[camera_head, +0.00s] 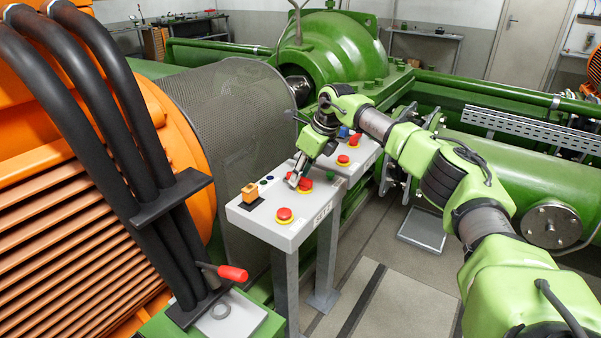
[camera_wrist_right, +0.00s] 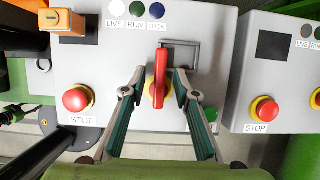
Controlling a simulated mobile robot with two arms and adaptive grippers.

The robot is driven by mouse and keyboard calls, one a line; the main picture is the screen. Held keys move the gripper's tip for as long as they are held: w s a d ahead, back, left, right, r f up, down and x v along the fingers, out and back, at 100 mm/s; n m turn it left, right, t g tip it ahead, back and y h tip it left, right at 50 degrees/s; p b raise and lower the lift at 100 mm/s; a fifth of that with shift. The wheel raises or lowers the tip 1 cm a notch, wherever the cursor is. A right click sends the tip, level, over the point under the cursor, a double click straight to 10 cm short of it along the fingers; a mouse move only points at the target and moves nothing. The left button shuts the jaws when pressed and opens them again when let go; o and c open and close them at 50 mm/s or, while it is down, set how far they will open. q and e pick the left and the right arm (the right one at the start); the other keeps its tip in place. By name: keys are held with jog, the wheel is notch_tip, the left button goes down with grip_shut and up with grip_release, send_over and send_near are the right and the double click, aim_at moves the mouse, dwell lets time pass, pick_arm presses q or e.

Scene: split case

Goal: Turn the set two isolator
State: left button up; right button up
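The isolator is a red handle (camera_wrist_right: 160,76) on a yellow round base, on the top of a grey control box (camera_wrist_right: 215,60). In the right wrist view the handle points along the picture's vertical. In the head view the isolator (camera_head: 305,185) shows at the near box (camera_head: 273,236), whose front label starts with SET. My right gripper (camera_wrist_right: 157,84) is open, with one finger on each side of the handle and a visible gap to it. It also shows in the head view (camera_head: 298,177), reaching down over the box. My left gripper is not in view.
A red STOP button (camera_wrist_right: 77,98) and an orange block (camera_wrist_right: 62,21) sit on the same box. A second box (camera_wrist_right: 258,75) with its own STOP button stands close beside it. A mesh guard (camera_head: 232,115) and an orange machine (camera_head: 75,240) stand left.

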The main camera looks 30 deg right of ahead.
jog(key=shift+c, duration=0.4)
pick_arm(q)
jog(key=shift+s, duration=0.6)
pick_arm(e)
grip_shut()
